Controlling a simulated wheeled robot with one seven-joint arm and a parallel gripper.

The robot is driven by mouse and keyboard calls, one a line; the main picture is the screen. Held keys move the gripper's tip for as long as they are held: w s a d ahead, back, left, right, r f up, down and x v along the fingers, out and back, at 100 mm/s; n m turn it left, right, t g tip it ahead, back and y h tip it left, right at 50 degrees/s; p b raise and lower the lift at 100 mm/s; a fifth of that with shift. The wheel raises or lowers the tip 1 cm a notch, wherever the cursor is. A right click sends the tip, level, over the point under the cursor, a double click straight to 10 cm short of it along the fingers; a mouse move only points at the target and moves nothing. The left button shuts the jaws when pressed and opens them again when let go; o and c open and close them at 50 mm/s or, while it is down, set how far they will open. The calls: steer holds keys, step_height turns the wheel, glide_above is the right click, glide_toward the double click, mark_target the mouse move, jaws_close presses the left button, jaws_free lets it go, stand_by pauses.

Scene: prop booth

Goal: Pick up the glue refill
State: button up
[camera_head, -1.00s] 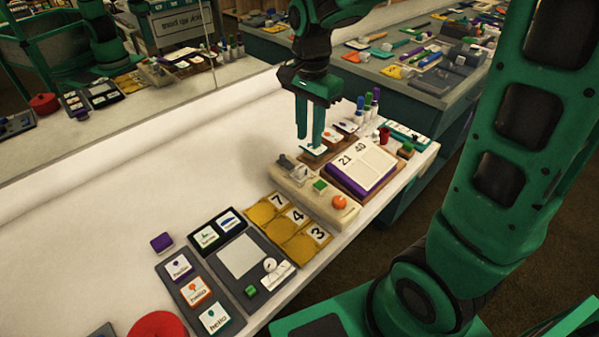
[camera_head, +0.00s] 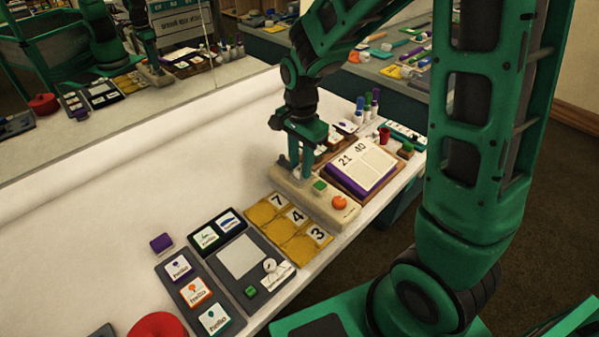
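My gripper (camera_head: 301,174) is low over the left end of a cream tray (camera_head: 322,206), pointing down. Its two green fingers show a gap between them. A small pale, clear-looking piece shows at the fingertips; it may be the glue refill, but it is too small and too covered to be sure. I cannot tell whether the fingers touch it.
Yellow number plates (camera_head: 290,228) lie in front. Marker-like bottles (camera_head: 366,107) stand behind. The white table is clear to the left.

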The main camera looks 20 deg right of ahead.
steer(key=shift+f, duration=0.45)
jaws_close()
steer(key=shift+r, duration=0.1)
